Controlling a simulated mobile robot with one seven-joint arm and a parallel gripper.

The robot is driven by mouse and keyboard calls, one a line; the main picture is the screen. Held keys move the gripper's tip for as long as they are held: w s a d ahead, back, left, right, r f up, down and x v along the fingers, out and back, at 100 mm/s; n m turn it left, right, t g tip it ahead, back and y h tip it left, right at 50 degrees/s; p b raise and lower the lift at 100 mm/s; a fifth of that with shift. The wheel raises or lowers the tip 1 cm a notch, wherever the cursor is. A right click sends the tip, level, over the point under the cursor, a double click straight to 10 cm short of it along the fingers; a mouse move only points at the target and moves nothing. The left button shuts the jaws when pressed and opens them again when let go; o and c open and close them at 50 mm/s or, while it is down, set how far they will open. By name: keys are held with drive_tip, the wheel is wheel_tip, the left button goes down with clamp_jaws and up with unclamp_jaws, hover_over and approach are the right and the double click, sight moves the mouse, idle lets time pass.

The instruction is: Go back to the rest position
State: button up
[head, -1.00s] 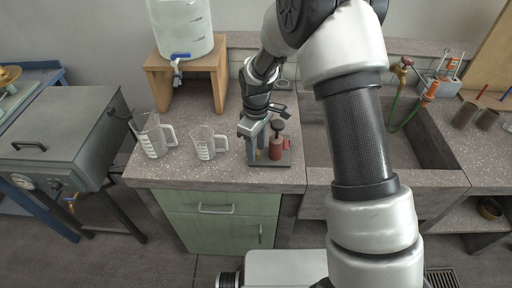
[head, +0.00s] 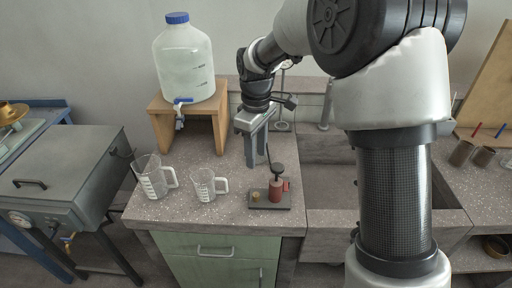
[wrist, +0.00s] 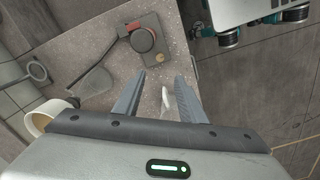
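My gripper (head: 258,164) points down above the bench, just left of the small device with a red cylinder (head: 276,191). In the wrist view my gripper (wrist: 160,76) shows two grey fingers standing apart, so it is open. A small whitish shape (wrist: 166,100) shows between the fingers; I cannot tell what it is, and nothing looks clamped. The red device (wrist: 143,40) also shows in the wrist view on its dark base, apart from the fingers. In the head view the fingers look clear of it.
Two clear measuring jugs, a larger one (head: 152,178) and a smaller one (head: 206,185), stand left of my gripper. A water container (head: 186,65) sits on a wooden stand (head: 218,113) behind them. A sink (head: 335,186) is to the right. A grey metal box (head: 62,145) stands far left.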

drive_tip(key=shift+r, duration=0.6)
drive_tip(key=s+d+r+m+t+p, duration=0.1)
drive_tip(key=s+d+r, duration=0.15)
drive_tip(key=r, duration=0.25)
drive_tip(key=s+d+r+m+p, duration=0.1)
drive_tip(key=s+d+r+m, duration=0.1)
drive_tip(key=s+r, duration=0.15)
drive_tip(key=s+d+r+m+t+p, duration=0.1)
drive_tip(key=s+d+r+p, duration=0.15)
drive_tip(key=r, duration=0.35)
drive_tip(key=s+d+r+m+t+p, duration=0.1)
drive_tip(key=s+d+r+m, duration=0.2)
drive_tip(key=s, duration=0.4)
drive_tip(key=s+d+r+m+t+p, duration=0.2)
drive_tip(key=s+d+r+m, duration=0.2)
drive_tip(key=s, duration=0.4)
drive_tip(key=shift+m+t, duration=0.3)
drive_tip(key=shift+m, duration=0.2)
drive_tip(key=shift+d, duration=0.1)
